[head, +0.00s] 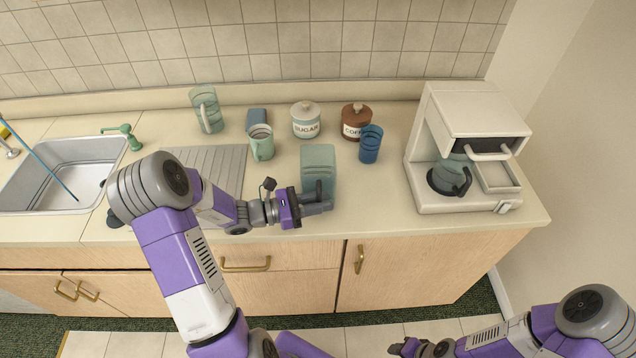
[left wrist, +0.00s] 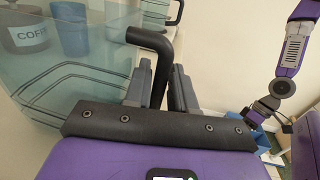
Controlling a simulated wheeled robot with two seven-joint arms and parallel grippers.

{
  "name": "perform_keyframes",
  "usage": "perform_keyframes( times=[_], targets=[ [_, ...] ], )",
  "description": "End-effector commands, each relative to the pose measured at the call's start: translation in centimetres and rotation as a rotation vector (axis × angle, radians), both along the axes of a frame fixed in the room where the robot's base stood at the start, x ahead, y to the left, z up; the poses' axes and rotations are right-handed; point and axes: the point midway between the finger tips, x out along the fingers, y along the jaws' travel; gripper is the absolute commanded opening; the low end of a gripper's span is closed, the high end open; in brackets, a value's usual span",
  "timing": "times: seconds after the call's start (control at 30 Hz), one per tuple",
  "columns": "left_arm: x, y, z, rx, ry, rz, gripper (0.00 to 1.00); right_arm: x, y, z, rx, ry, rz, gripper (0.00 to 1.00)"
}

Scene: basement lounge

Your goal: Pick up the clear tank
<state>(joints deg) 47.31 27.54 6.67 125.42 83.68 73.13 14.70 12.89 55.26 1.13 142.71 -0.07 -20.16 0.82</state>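The clear tank (head: 318,160) is a greenish see-through box with a dark handle, upright near the counter's front edge. It fills the left of the left wrist view (left wrist: 75,85), its black handle (left wrist: 155,42) rising at its right side. My left gripper (head: 312,204) is at the tank's front, at the handle. In the left wrist view its two fingers (left wrist: 160,88) stand close on either side of the handle, seemingly shut on it. The tank's base is partly hidden by the gripper. My right gripper (head: 405,347) is low at the bottom edge, away from the counter; its fingers are unclear.
Behind the tank stand a sugar jar (head: 306,121), a coffee jar (head: 355,122) and a blue cup (head: 371,144). A green mug (head: 261,143) and a clear pitcher (head: 207,110) are to the left. A coffee maker (head: 463,150) is to the right, a sink (head: 65,175) far left.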

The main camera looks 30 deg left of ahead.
Motion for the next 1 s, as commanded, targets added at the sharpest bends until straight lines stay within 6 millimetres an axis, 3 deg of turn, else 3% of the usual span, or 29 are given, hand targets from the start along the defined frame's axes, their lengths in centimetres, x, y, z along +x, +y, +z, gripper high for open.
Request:
perform_keyframes(
  times=[0.07, 0.2, 0.57, 0.67, 1.0],
  targets=[
    [0.0, 0.0, 0.0, 0.0, 0.0, 0.0, 0.23, 0.0, 0.0, 0.0, 0.0, 0.0, 0.0, 0.43],
    [0.0, 0.0, 0.0, 0.0, 0.0, -0.001, 0.01, 0.0, 0.0, 0.0, 0.0, 0.0, 0.0, 0.43],
    [0.0, 0.0, 0.2, 0.001, -0.001, -0.001, 0.0, 0.0, 0.0, 0.1, 0.0, 0.0, 0.0, 0.43],
    [0.0, 0.0, 1.3, 0.003, -0.004, -0.001, 0.0, 0.0, 0.0, 0.4, 0.0, 0.0, 0.0, 0.43],
    [0.0, 0.0, 8.0, 0.005, -0.005, -0.001, 0.0, 0.0, 0.0, 2.2, 0.0, 0.0, 0.0, 0.43]
  ],
)
